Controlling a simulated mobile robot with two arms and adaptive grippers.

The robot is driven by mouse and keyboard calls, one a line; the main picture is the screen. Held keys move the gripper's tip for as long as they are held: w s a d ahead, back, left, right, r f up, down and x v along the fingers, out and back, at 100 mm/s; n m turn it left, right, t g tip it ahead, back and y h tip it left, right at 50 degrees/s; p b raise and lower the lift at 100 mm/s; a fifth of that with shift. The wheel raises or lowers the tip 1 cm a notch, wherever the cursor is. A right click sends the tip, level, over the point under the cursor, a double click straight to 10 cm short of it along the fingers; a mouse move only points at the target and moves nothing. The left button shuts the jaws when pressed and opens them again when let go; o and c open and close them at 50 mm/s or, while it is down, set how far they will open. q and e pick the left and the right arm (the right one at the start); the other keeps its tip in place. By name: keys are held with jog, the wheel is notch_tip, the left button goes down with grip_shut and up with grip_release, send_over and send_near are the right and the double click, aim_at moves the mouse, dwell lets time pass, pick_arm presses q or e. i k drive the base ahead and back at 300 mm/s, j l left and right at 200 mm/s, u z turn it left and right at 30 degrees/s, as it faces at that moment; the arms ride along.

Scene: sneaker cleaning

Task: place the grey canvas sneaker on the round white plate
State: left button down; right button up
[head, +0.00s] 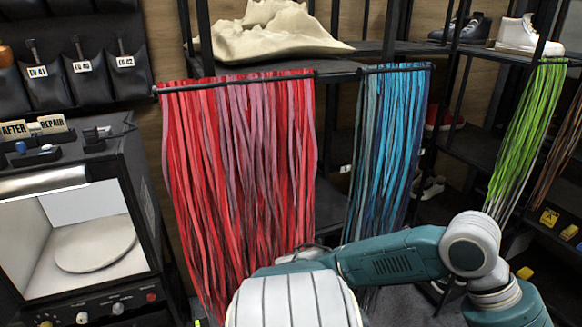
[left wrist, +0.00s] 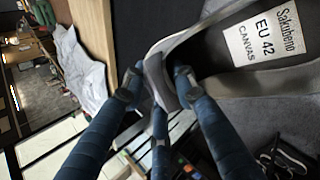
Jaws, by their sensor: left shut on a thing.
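The grey canvas sneaker (left wrist: 275,86) fills the upper right of the left wrist view, with its opening towards the camera. A white label inside it reads Sakubeno, EU 42, CANVAS. My left gripper (left wrist: 157,82) is shut on the rim of the sneaker's collar, with its blue fingers on both sides of the rim. The round white plate (head: 95,245) lies inside the lit box at the left of the head view, and it is empty. Neither gripper shows in the head view, and the sneaker is not seen there. My right gripper is in neither view.
The white-walled box (head: 88,204) is open at the front, with knobs below. Red laces (head: 240,180) and blue laces (head: 385,150) hang from rails beside it. Dark shelves (head: 470,150) with shoes stand at the right. One of my arms crosses the lower right.

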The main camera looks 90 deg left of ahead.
aim_at(87, 245)
jog(key=i+u, duration=0.1)
jog(key=u, duration=0.35)
jog(key=i+u, duration=0.1)
jog(key=u, duration=0.35)
jog(key=i+u, duration=0.1)
jog(key=u, duration=0.35)
jog(key=i+l+u, duration=0.1)
jog(key=u, duration=0.35)
jog(key=i+l+u, duration=0.1)
jog(key=u, duration=0.35)
jog(key=l+u, duration=0.15)
jog(key=u, duration=0.3)
jog(key=i+l+u, duration=0.1)
jog(key=u, duration=0.35)
jog(key=l+u, duration=0.2)
jog(key=u, duration=0.25)
jog(key=i+j+u, duration=0.2)
jog(key=i+j, duration=0.1)
jog(key=i, duration=0.3)
jog(key=i+j, duration=0.15)
jog(key=i, duration=0.2)
